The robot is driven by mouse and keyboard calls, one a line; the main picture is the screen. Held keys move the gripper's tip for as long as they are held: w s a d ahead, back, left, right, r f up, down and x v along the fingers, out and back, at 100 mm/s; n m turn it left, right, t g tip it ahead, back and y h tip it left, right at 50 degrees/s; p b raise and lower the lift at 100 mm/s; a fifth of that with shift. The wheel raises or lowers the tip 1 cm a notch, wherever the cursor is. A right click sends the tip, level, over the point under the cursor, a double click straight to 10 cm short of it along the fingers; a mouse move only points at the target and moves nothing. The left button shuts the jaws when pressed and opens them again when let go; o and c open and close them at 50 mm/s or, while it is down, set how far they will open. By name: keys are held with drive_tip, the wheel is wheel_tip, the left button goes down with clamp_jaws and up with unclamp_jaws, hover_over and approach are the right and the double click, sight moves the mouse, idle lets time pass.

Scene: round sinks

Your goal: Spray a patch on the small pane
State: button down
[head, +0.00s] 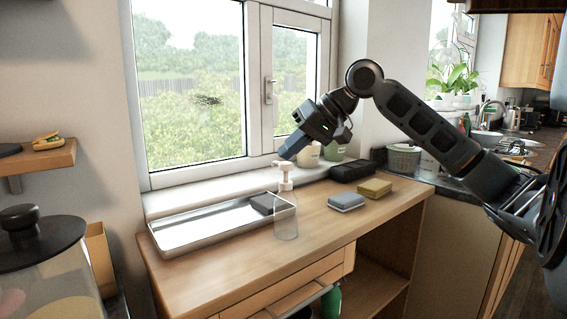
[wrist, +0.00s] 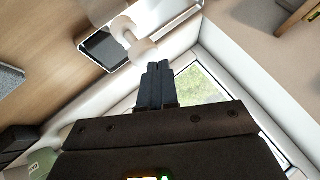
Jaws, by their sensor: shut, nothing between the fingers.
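A clear spray bottle (head: 286,220) with a white spray head (head: 285,177) stands upright on the wooden counter in the head view. The white head also shows in the wrist view (wrist: 130,42). My gripper (head: 284,156) is shut and empty, just above the spray head in the head view; its closed fingers (wrist: 153,66) point towards it in the wrist view. I cannot tell whether they touch. The small pane (head: 290,62) is the narrower right window pane, partly hidden by my arm. A dark smudge (head: 207,100) shows over the large left pane (head: 190,60).
A metal tray (head: 190,236) with a dark block (head: 262,203) lies behind and left of the bottle. A grey-blue sponge (head: 346,200), yellow sponge (head: 375,188) and black box (head: 352,170) lie right. Pots (head: 334,150) stand on the sill. The front counter is clear.

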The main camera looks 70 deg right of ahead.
sight(290, 163)
drive_tip(key=shift+f+b, duration=0.3)
drive_tip(key=shift+f, duration=0.25)
idle(0.5)
drive_tip(key=shift+r, duration=0.15)
drive_tip(key=shift+r+p, duration=0.85)
drive_tip(key=shift+p, duration=0.05)
wheel_tip(290, 163, up, 6)
drive_tip(key=p, duration=0.5)
idle(0.8)
